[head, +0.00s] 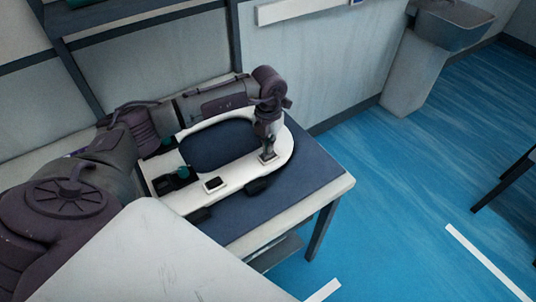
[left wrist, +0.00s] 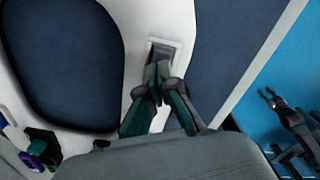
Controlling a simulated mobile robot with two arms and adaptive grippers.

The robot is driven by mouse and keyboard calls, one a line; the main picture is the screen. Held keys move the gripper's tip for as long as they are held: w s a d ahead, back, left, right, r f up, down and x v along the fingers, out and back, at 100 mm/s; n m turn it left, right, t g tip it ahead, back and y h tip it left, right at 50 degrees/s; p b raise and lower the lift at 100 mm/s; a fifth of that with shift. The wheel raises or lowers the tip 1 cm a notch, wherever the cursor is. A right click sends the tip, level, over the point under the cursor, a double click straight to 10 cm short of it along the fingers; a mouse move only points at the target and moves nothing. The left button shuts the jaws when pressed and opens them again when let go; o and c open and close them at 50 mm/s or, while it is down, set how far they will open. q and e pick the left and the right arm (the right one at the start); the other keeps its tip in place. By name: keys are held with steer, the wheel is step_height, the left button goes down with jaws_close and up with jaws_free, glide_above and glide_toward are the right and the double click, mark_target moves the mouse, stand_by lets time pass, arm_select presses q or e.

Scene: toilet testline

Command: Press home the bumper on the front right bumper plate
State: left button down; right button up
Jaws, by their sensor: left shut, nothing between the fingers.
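A white toilet seat (head: 283,160) lies on a blue-topped table. My left gripper (head: 268,152) points down at a small light-framed plate (head: 263,160) at the seat's right part. In the left wrist view the shut fingertips (left wrist: 158,76) are at the lower edge of the grey plate (left wrist: 163,48). They hold nothing. The fingers partly cover the plate, so I cannot tell how a bumper sits there, or whether they touch it. A second plate with a dark centre (head: 215,184) lies further left on the seat. A dark gripper, seemingly my right one (left wrist: 270,98), shows small over the floor.
Black and teal fittings (head: 181,174) stand at the seat's left end. Black blocks (head: 258,185) sit along its near edge. The blue table top (head: 310,165) is bare on the right. A wall panel (head: 290,60) stands behind; a grey sink (head: 450,22) is far off.

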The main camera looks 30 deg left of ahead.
arm_select(q)
steer(key=shift+f+b, duration=0.55)
steer(key=shift+f, duration=0.3)
stand_by(0.6)
steer(key=shift+r+p, duration=2.75)
steer(key=shift+r, duration=1.35)
